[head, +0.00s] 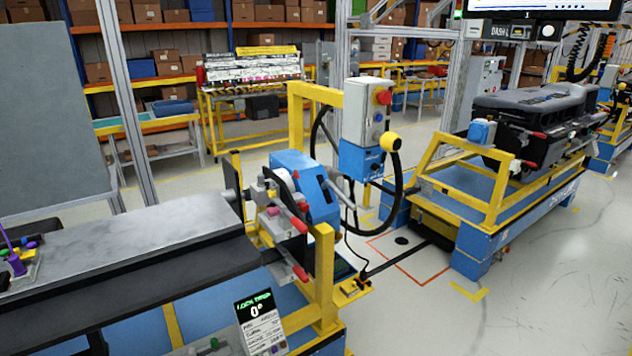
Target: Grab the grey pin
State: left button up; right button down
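No gripper of mine shows in the head view. I cannot tell with certainty which part is the grey pin. A small holder (22,272) with purple, green and other coloured pieces sits at the left edge, partly cut off. Small grey and green pieces (213,344) show at the bottom, beside a "LOCK TORQUE 0°" sign (261,322).
A blue and yellow fixture (318,200) with red-handled clamps stands at the bench's right end. A control box (362,112) with a red button rises behind it. A cart (480,205) carries a black dashboard module (535,110) at right. Open floor lies at lower right.

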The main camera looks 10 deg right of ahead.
aim_at(259, 176)
jog(key=i+l, duration=0.15)
jog(key=l, duration=0.25)
jog(key=i+l, duration=0.1)
jog(key=l, duration=0.25)
jog(key=i+l, duration=0.15)
jog(key=l, duration=0.25)
jog(key=i+l, duration=0.15)
jog(key=l, duration=0.2)
jog(key=i+l+u, duration=0.1)
jog(key=l, duration=0.3)
jog(key=i+l, duration=0.15)
jog(key=l, duration=0.2)
